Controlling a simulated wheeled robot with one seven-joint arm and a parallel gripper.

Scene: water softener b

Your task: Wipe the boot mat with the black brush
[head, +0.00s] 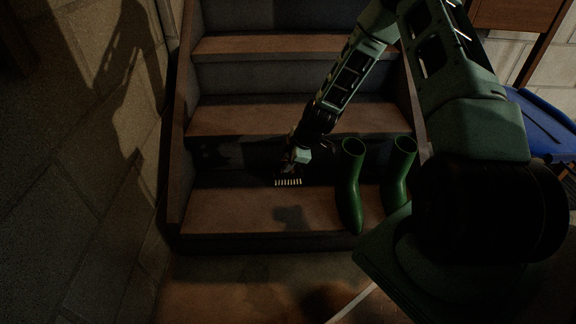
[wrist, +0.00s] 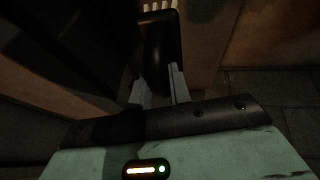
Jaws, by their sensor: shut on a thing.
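My gripper (head: 291,164) is above the lowest stair tread, left of the green boots. In the wrist view, its two pale fingers (wrist: 158,84) are closed on the handle of the black brush (wrist: 162,48). The brush's pale bristles (head: 288,182) show below my gripper in the head view, and they also show at the top edge of the wrist view. The brush seems held above the tread, with a shadow in front of it. I cannot make out a separate boot mat; the tread is dark and partly in shadow.
Two green boots (head: 350,190) (head: 399,172) stand on the right part of the lowest tread (head: 240,212). More steps (head: 245,118) rise behind. A block wall (head: 75,190) is on the left. A blue object (head: 545,125) is at the far right. The tread's left part looks clear.

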